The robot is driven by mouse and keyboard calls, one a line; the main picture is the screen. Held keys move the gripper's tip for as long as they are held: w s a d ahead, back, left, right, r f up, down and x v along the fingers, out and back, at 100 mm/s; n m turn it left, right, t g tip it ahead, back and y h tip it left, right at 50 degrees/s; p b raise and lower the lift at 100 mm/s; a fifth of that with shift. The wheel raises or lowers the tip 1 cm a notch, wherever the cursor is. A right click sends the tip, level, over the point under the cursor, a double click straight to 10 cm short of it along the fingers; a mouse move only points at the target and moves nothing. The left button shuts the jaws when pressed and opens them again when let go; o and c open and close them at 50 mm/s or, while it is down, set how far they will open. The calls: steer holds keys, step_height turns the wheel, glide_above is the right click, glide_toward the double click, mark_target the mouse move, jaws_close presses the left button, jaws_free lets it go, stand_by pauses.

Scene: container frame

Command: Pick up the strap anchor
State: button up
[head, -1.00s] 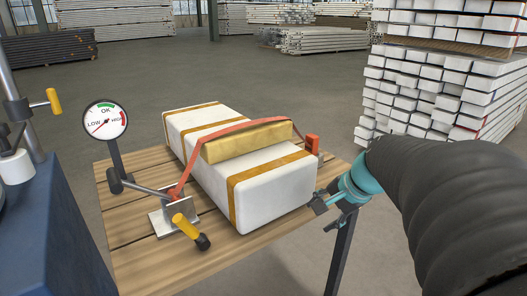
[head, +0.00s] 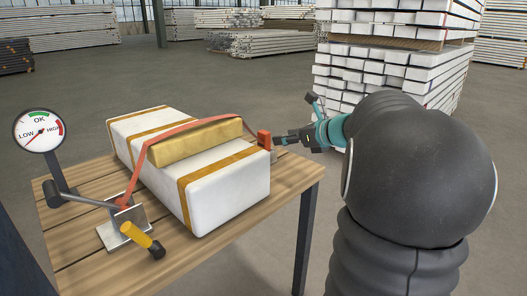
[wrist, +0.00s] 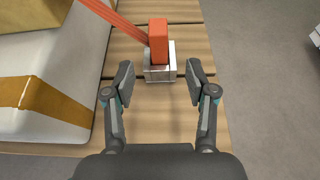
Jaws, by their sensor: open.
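The strap anchor (head: 264,140) is a small orange-red block at the right end of the red strap (head: 185,129), beside the white wrapped package (head: 228,183). In the wrist view the anchor (wrist: 159,41) stands in a silver metal holder (wrist: 159,73) on the wooden table (wrist: 180,128). My gripper (head: 281,139) is close to the right of the anchor in the head view. In the wrist view my gripper (wrist: 160,72) is open and empty, its fingers either side of the line to the holder, with the orange block just ahead of the fingertips.
A gauge (head: 40,131) and a ratchet-like bracket with a yellow handle (head: 137,234) are at the table's left. A yellow block (head: 195,141) lies under the strap on the package. The table's right edge drops to open floor. Stacked white bars (head: 390,75) stand behind.

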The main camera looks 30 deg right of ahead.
mark_target(268, 138)
steer(key=x, duration=1)
steer(key=shift+a, duration=0.1)
steer(key=shift+r, duration=0.1)
jaws_close()
